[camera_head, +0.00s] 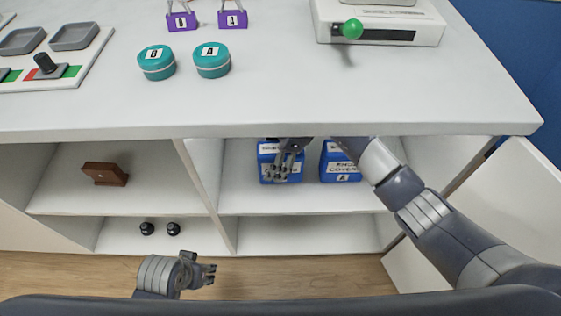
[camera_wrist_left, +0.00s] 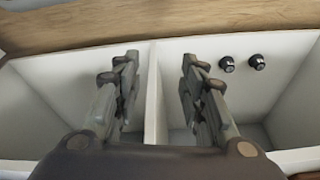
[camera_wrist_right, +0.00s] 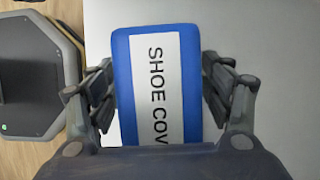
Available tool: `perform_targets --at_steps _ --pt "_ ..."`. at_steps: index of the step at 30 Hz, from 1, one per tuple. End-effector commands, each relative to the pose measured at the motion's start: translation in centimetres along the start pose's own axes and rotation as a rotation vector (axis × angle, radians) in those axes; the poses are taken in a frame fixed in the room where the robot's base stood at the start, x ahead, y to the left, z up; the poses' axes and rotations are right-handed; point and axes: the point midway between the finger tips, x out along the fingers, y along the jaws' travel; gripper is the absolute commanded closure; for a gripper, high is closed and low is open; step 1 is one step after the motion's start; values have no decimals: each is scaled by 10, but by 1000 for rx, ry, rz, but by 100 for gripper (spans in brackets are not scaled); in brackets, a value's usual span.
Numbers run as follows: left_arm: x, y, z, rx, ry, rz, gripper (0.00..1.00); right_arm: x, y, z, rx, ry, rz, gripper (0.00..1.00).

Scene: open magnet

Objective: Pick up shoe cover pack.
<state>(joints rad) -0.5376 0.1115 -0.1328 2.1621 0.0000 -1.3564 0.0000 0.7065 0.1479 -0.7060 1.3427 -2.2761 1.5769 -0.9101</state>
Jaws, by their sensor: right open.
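Two blue shoe cover packs with white labels stand on the upper shelf of the right cabinet bay. The left pack (camera_head: 267,160) is partly hidden behind my right gripper (camera_head: 287,168). The right pack (camera_head: 341,164), labelled A, stands beside it. In the right wrist view, a blue pack with a "SHOE COV" label (camera_wrist_right: 157,85) lies between the spread fingers of my right gripper (camera_wrist_right: 160,92), with gaps at both sides. My left gripper (camera_head: 208,273) is low in front of the cabinet. In the left wrist view its fingers (camera_wrist_left: 158,90) are apart with nothing between them.
The white tabletop (camera_head: 300,95) overhangs the shelves. A brown wooden object (camera_head: 105,174) is on the left upper shelf, and two small black objects (camera_head: 160,229) are below. Teal tins (camera_head: 212,60) stand on top. The shelf under the packs is empty.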

Motion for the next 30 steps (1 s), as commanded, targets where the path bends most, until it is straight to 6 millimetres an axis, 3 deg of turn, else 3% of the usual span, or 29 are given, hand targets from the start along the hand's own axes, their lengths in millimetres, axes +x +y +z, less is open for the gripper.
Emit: perform_targets --at_steps 30 --pt "-18 -2 -10 1 29 -4 62 3 0 -1 0 0 0 27"
